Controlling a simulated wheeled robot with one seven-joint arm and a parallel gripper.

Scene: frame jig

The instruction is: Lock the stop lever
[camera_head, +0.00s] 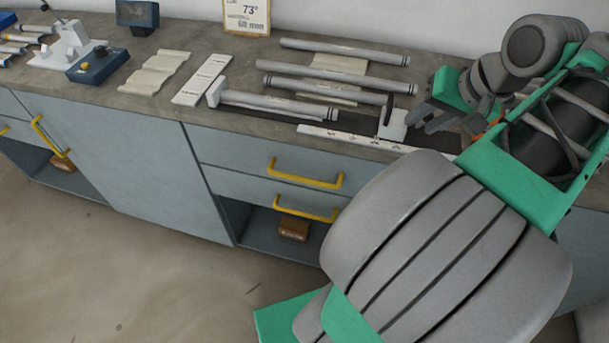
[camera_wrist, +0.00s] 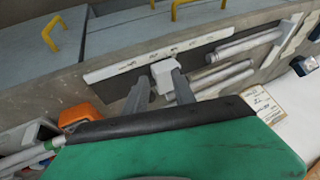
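The stop lever (camera_head: 388,112) is a dark, thin, nearly upright piece at the white stop block (camera_head: 396,126), near the right end of the long tubes in the head view. The white block also shows in the wrist view (camera_wrist: 162,70), just beyond my fingertips. My gripper (camera_head: 420,119) is close to the right of the block in the head view. In the wrist view my gripper (camera_wrist: 162,86) has its two grey fingers apart, with nothing visibly held between them. I cannot tell whether a finger touches the block. The lever is not clearly visible in the wrist view.
Several grey tubes (camera_head: 345,52) lie on the bench behind the block. A white marked rail (camera_head: 350,137) runs along the front edge. An orange object (camera_wrist: 88,112) lies left of my gripper in the wrist view. Yellow drawer handles (camera_head: 305,177) stick out below.

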